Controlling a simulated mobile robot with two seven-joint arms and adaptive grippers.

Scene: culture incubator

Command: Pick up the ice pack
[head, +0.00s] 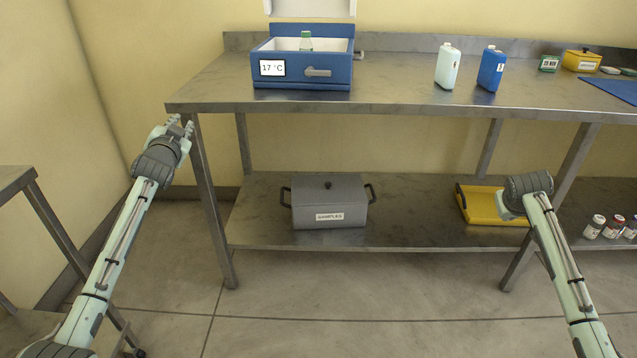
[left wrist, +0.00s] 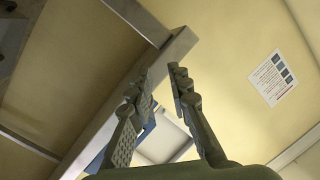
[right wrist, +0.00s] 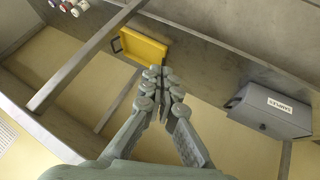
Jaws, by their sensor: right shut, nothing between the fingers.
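No thing in view is clearly marked as an ice pack. A blue upright slab-like container (head: 491,69) with a small cap and label stands on the bench top; a pale container (head: 447,66) stands to its left. I cannot tell whether either is the ice pack. My left gripper (head: 181,124) is beside the bench's left front corner, far from both, with its fingers apart and empty; its fingers also show in the left wrist view (left wrist: 160,78). My right gripper (right wrist: 162,75) is shut and empty, below bench-top height in front of the lower shelf.
A blue box (head: 302,78) reading 17 °C, lid up, holds a green-capped bottle (head: 306,41). A yellow box (head: 582,60) and blue mat (head: 614,89) are at right. The lower shelf (head: 410,215) holds a grey SAMPLES box (head: 329,203), yellow tray (head: 485,215) and several vials (head: 594,227).

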